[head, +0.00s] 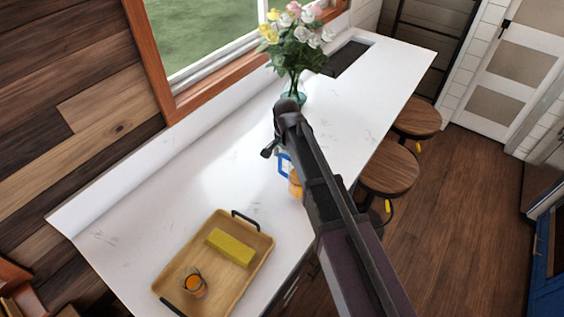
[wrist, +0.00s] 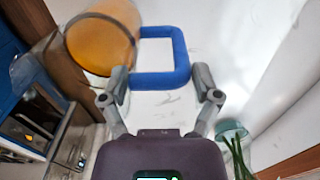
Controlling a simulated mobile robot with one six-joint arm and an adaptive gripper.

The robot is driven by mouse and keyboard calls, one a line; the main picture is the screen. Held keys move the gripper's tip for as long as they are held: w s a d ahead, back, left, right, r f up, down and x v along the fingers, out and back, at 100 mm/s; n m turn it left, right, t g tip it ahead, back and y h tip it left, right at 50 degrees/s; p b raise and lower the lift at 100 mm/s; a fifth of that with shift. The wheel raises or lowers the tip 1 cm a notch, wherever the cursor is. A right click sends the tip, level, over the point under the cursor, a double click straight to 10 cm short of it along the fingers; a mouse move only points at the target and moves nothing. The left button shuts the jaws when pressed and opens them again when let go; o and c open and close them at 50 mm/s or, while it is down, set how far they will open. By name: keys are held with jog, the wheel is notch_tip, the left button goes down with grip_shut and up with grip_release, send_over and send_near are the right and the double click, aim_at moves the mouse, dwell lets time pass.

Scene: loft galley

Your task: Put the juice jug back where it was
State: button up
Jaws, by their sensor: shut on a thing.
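The juice jug (head: 295,186), with orange juice and a blue handle (head: 284,161), is mostly hidden behind my arm in the head view, near the counter's front edge. In the wrist view the round orange jug (wrist: 100,42) is at the upper left, with its square blue handle (wrist: 182,55) pointing right. I cannot tell whether the jug's base touches the white counter (head: 190,165).
A wooden tray (head: 258,262) at the front left holds a yellow block (head: 230,247) and a glass of orange drink (head: 194,284). A flower vase (head: 293,97) stands beyond my arm. Stools (head: 388,168) stand at the right. The counter between tray and vase is clear.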

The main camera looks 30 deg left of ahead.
dwell(0.3)
jog(key=shift+w+a, duration=0.1)
jog(key=shift+a, duration=0.15)
jog(key=shift+w+a+f+b, duration=0.15)
jog(key=shift+a+f+b, duration=0.2)
jog(key=shift+f+b, duration=1.45)
jog(key=shift+b, duration=0.05)
jog(key=o, duration=1.1)
jog(key=shift+o, duration=0.2)
jog(key=shift+r, duration=0.2)
